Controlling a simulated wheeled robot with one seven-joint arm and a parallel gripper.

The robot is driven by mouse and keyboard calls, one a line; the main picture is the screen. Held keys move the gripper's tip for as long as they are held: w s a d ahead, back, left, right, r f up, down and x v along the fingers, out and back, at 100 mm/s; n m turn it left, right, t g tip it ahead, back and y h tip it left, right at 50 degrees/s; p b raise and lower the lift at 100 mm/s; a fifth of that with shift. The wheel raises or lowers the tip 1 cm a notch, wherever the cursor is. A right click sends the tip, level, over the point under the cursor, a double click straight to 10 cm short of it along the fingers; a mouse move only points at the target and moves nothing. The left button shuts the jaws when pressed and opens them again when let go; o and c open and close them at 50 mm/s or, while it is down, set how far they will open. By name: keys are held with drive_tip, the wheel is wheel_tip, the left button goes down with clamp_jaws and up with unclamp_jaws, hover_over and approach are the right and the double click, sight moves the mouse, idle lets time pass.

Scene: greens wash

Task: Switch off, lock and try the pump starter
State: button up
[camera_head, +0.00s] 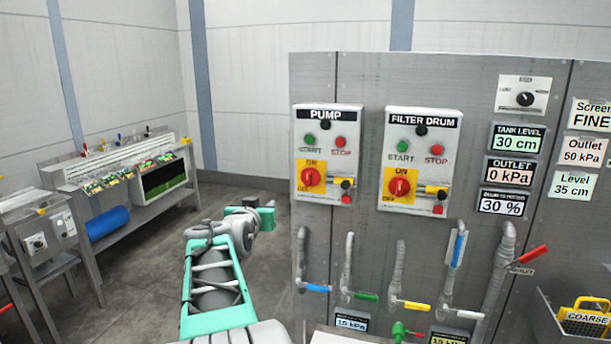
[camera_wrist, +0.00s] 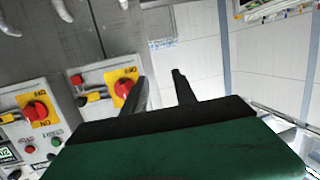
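The pump starter (camera_head: 345,125) is a white box on the grey panel, with a green start button and a red stop button (camera_head: 340,143). Its red rotary switch (camera_head: 311,178) sits on a yellow ON/OFF plate; I cannot surely read its position. A small black, yellow and red item (camera_head: 346,190) is beside the switch, perhaps a padlock. My gripper (camera_head: 265,206) is left of the panel, apart from the starter. In the wrist view, upside down, my gripper (camera_wrist: 162,88) is open and empty; its left finger is in front of part of the pump starter with its red switch (camera_wrist: 124,88).
A similar filter drum starter (camera_head: 450,125) is right of the pump starter; it also shows in the wrist view (camera_wrist: 50,125). Pipes with coloured valve handles (camera_head: 410,306) stick out below. A bench (camera_head: 150,200) stands at the back left. Floor left of the panel is clear.

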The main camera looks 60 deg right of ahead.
sight(307, 175)
drive_tip(key=s+d+r+h+p, duration=0.1)
drive_tip(key=s+d, duration=0.1)
drive_tip(key=d, duration=0.2)
drive_tip(key=s+d+r+m+g+h, duration=0.1)
drive_tip(key=s+d+r, duration=0.1)
drive_tip(key=d, duration=0.3)
drive_tip(key=s+d+r+m+g+p, duration=0.1)
drive_tip(key=s+d, duration=0.1)
drive_tip(key=d, duration=0.2)
drive_tip(key=shift+s+d+r+h+p, duration=0.2)
drive_tip(key=shift+d+r+h+p, duration=0.05)
drive_tip(key=shift+r+h+p, duration=0.15)
drive_tip(key=shift+w+d+f, duration=0.1)
drive_tip(key=shift+w+d, duration=0.05)
drive_tip(key=shift+d, duration=0.4)
drive_tip(key=shift+c, duration=0.4)
clamp_jaws()
drive_tip(key=shift+a, duration=0.15)
